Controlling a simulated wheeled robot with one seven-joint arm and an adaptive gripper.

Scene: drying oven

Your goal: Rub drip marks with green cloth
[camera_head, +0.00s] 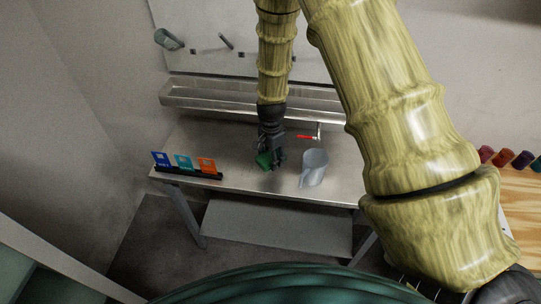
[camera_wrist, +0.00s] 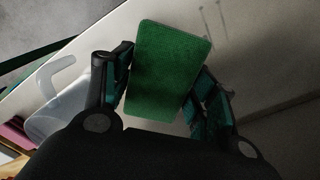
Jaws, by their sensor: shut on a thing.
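A green cloth (camera_wrist: 168,68) shows as a flat rectangular pad between the two fingers of my gripper (camera_wrist: 165,88) in the wrist view. My gripper is shut on it. In the head view my gripper (camera_head: 270,158) is low over the metal table, and a small part of the green cloth (camera_head: 263,160) shows at its left. I cannot tell whether the cloth touches the table top.
A pale jug (camera_head: 314,166) stands on the metal table (camera_head: 225,145) just right of my gripper. A rack with blue, teal and orange cards (camera_head: 184,163) is at the left front edge. A trough (camera_head: 215,98) and a red-handled tap (camera_head: 309,137) are behind. Bare table lies left of my gripper.

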